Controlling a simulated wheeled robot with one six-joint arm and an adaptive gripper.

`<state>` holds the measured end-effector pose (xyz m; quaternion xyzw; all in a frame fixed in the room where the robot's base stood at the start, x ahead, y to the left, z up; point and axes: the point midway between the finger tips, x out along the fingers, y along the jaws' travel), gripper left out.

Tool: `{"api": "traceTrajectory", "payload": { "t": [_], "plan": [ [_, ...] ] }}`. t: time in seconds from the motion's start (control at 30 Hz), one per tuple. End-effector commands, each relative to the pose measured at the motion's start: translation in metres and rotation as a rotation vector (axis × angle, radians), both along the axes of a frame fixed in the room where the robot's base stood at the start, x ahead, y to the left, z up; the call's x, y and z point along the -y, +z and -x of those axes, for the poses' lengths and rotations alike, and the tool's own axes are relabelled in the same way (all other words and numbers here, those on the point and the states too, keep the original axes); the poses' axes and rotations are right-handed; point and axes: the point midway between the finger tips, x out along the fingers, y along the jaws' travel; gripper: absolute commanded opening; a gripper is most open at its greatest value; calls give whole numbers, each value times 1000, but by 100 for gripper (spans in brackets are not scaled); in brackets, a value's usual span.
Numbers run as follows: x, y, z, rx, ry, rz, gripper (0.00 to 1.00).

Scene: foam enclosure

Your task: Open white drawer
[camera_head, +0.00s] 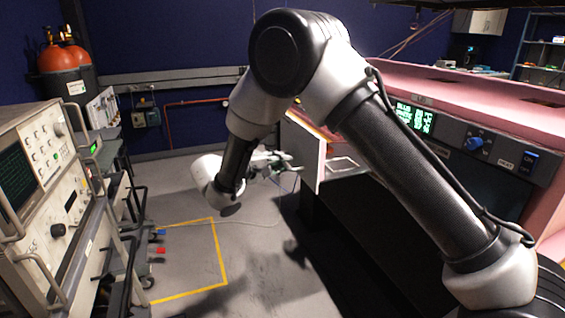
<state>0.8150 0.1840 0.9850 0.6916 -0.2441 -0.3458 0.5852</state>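A white upright panel (304,152), which looks like the front of the white drawer, stands in the middle of the view below the pink foam enclosure. A pale, flat, open-looking area lies just right of it, partly hidden by my arm. I cannot tell clearly how far the drawer is out. My gripper (286,166) is at the left side of the panel, pointing right toward it. It is small and dark in the picture, and I cannot tell whether its fingers touch the panel or a handle, or whether they are open.
A control panel with a green display (415,118) and a blue knob (474,143) is on the right. Instrument racks (45,200) line the left. The grey floor with a yellow outline (218,250) is mostly clear.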

Motion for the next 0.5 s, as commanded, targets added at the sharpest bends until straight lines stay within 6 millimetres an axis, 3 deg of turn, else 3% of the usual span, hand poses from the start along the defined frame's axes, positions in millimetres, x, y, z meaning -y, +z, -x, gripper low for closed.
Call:
{"api": "traceTrajectory", "payload": {
  "t": [0.3,0.5],
  "plan": [
    [-54,13,45,1,6,-1,19],
    [-75,19,64,1,4,-2,19]
  ]
}}
